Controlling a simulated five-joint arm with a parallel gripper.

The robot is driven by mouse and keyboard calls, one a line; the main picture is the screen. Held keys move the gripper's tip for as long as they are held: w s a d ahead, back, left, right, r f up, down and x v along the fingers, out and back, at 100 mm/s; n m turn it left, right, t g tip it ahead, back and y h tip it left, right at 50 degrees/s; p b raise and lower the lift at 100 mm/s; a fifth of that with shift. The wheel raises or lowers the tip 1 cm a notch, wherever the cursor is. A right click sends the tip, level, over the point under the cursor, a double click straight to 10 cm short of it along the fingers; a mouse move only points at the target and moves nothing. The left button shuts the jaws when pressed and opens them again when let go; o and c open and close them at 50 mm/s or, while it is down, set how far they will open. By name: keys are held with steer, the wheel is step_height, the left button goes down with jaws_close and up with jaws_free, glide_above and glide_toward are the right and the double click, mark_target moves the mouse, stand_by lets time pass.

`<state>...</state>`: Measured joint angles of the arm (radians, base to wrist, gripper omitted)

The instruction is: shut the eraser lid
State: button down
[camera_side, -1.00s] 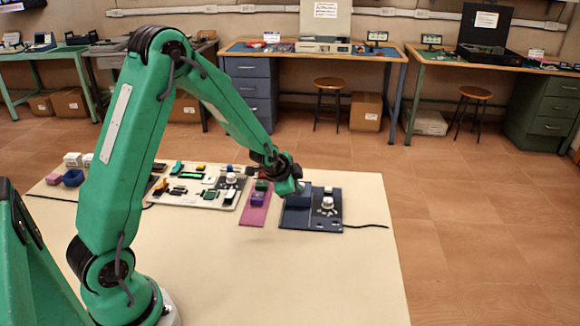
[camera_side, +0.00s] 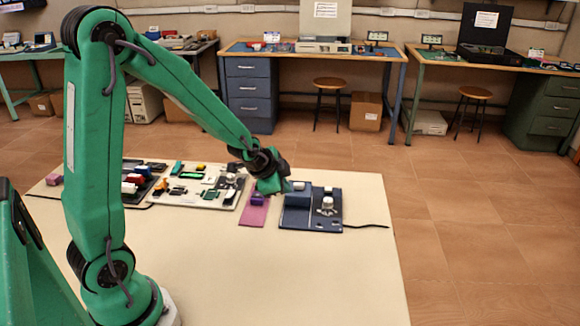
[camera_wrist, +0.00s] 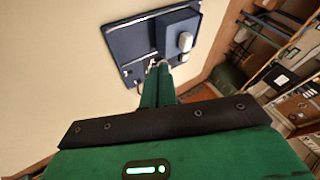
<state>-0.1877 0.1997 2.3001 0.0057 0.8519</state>
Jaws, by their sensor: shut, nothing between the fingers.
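A dark blue panel (camera_side: 312,222), seemingly the eraser's, lies on the mat right of centre in the side view. It carries a raised blue box (camera_side: 298,201) on its left and a white knobbed part (camera_side: 327,206) on its right. A small pale part shows at the box's far edge. The wrist view shows the panel (camera_wrist: 122,40) and the box (camera_wrist: 176,22) beyond my fingers. I cannot tell how far the lid stands open. My gripper (camera_side: 272,187) is shut and empty, above and left of the box; its tips also show in the wrist view (camera_wrist: 159,66).
A pink strip (camera_side: 252,216) with a purple block (camera_side: 257,199) lies just left of the panel. A pale board (camera_side: 200,203) with several small parts is farther left. A black cable (camera_side: 365,226) runs right from the panel. The mat's front is clear.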

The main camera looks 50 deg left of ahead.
steer(key=shift+v, duration=1.8)
steer(key=shift+s+a, duration=0.1)
steer(key=s+d+r+n, duration=0.3)
steer(key=s+r, duration=0.3)
steer(key=s, duration=0.3)
steer(key=s+d+r+n+g+h, duration=0.1)
steer(key=s+d+r+n, duration=0.3)
steer(key=s, duration=0.5)
steer(key=shift+s+d+r+n, duration=0.35)
steer(key=shift+d+r, duration=0.15)
steer(key=shift+r, duration=0.45)
